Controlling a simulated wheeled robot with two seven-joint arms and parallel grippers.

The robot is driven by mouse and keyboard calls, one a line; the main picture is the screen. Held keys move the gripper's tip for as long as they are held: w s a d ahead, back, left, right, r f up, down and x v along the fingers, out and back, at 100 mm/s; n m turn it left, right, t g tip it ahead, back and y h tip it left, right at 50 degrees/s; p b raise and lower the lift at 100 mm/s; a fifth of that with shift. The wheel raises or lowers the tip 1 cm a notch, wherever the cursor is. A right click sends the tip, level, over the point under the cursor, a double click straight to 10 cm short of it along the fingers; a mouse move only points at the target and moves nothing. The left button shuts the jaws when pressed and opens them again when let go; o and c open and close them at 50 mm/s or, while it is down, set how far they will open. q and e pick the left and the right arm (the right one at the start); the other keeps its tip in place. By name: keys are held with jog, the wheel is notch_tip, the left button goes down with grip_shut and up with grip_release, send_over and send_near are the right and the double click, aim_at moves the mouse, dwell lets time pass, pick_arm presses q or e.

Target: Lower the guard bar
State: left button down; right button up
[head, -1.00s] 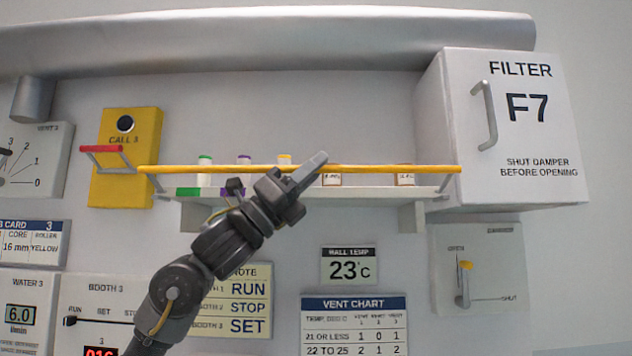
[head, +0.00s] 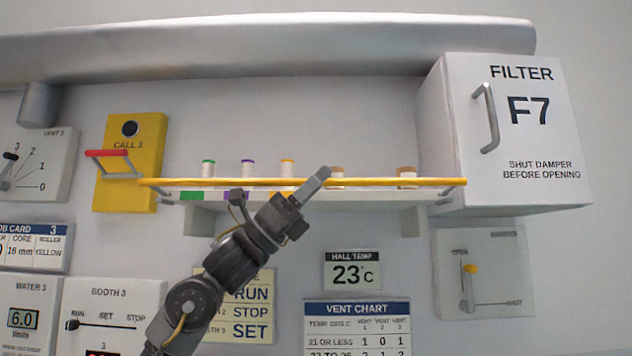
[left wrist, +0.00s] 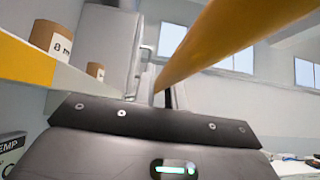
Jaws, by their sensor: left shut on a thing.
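The yellow guard bar (head: 400,183) runs level across the front of the shelf (head: 365,200) in the head view, on a grey arm at each end. My left gripper (head: 318,182) is at the middle of the bar and shut on it. In the left wrist view the bar (left wrist: 225,35) crosses the upper right, close to the gripper body. The fingertips' far side is hidden. My right gripper is in neither view.
Several spools (head: 287,170) stand on the shelf behind the bar. The white filter cabinet (head: 515,135) is at the right, beside the bar's end. A yellow call panel (head: 130,165) with a red handle is at the left. The damper panel (head: 484,272) sits below right.

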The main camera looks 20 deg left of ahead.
pick_arm(q)
jog(key=c, duration=1.5)
grip_release()
jog(key=shift+o, duration=0.2)
